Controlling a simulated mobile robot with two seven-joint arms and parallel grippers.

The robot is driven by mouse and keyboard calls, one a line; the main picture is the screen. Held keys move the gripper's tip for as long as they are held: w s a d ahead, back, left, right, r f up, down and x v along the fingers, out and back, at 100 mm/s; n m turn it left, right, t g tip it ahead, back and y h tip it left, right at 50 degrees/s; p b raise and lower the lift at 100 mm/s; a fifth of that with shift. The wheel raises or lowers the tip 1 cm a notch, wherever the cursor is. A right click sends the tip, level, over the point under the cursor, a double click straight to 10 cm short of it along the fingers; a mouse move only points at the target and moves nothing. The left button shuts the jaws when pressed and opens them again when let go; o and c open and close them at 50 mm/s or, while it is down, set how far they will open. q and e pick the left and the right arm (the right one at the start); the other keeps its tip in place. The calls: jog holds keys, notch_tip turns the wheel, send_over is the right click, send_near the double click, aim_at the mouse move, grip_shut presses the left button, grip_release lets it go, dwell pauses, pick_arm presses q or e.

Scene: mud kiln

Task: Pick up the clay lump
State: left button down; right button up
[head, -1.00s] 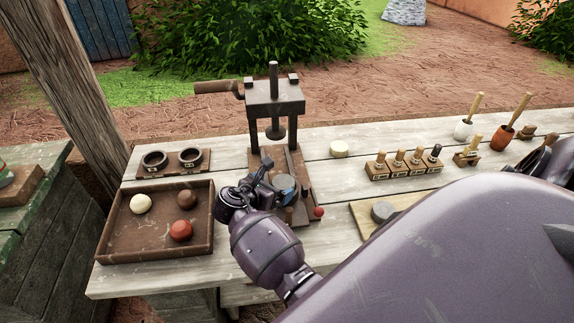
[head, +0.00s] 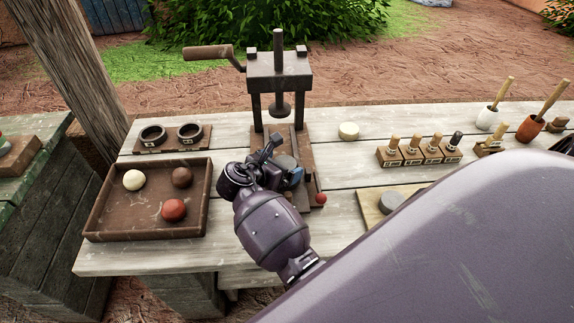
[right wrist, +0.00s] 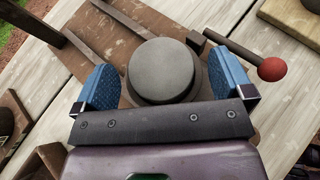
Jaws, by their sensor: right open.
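My right gripper (head: 280,172) is over the base of the dark screw press (head: 279,70), in front of its posts. In the right wrist view its blue-padded fingers (right wrist: 164,82) are open, one on each side of a grey round flat-topped lump (right wrist: 161,71). Gaps show between lump and fingers. The lump sits on the brown press base (right wrist: 95,45); my gripper hides it in the head view. Three balls lie in the brown tray (head: 112,222): cream (head: 133,180), brown (head: 182,177) and red (head: 173,210). My left gripper is not in view.
A red-knobbed lever (right wrist: 271,69) lies close by the right finger. Two dark rings (head: 153,135) stand behind the tray. Several stamps (head: 420,150), a cream disc (head: 349,130) and a grey disc on a board (head: 391,202) are to the right.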

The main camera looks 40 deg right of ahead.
jog(key=shift+r, duration=0.1)
jog(key=c, duration=1.2)
